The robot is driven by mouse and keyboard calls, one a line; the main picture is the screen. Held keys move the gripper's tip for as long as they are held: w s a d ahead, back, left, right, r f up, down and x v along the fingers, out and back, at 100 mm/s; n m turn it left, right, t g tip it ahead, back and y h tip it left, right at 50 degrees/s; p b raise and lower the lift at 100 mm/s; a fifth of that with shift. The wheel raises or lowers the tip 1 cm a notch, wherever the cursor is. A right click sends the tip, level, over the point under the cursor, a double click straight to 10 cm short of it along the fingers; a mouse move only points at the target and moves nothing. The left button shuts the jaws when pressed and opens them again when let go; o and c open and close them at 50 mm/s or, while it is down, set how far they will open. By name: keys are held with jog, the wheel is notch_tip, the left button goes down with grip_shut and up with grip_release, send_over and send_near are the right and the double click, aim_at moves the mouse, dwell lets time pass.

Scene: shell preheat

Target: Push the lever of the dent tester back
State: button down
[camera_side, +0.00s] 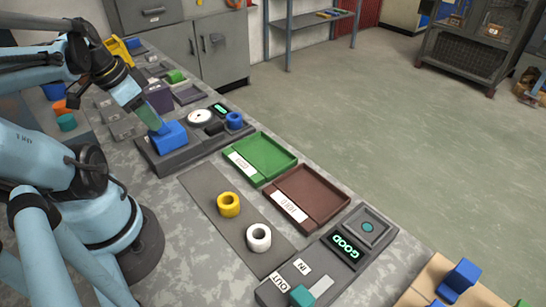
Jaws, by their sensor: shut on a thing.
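A grey device (155,160) with a round white dial (200,116), a small lit display (220,109) and a blue ring (234,118) stands on the bench left of centre. A blue block (173,138), which looks like this device's lever or slide, sits at its left end. My gripper (160,129) points down at the block and is shut on its top; the fingertips are partly hidden. Another grey device (330,262) at the lower right has a lit GOOD display (345,246), IN and OUT labels and a teal knob (302,296). No label shows which device is the dent tester.
A green tray (291,157) and a brown tray (340,197) lie along the bench's far edge. A yellow ring (229,204) and a white ring (258,238) stand on a dark mat (205,187). Several small items crowd the bench behind my gripper.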

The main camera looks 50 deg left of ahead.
jog(key=shift+f, duration=0.1)
dwell(0.5)
jog(key=c, duration=0.8)
grip_release()
jog(key=shift+c, duration=0.2)
jog(key=shift+s, duration=0.1)
jog(key=shift+w+r+g, duration=0.2)
jog(key=shift+w+g, duration=0.4)
jog(key=shift+g, duration=0.2)
jog(key=shift+w+r+g, duration=0.2)
jog(key=shift+w+g, duration=0.4)
jog(key=shift+g, duration=0.2)
jog(key=shift+w+f+g, duration=0.1)
jog(key=shift+w+g, duration=0.7)
jog(key=shift+g, duration=0.45)
jog(key=shift+w+f+g, duration=0.1)
jog(key=shift+w+g, duration=0.65)
jog(key=shift+g, duration=0.5)
jog(key=v, duration=1.2)
jog(key=w+d+f+t, duration=0.1)
jog(key=d+f+t, duration=0.3)
jog(key=d, duration=0.4)
jog(key=w+d+f+t, duration=0.2)
jog(key=d+f+t, duration=0.3)
jog(key=d+t, duration=0.2)
jog(key=shift+w+d, duration=0.2)
jog(key=shift+d, duration=0.8)
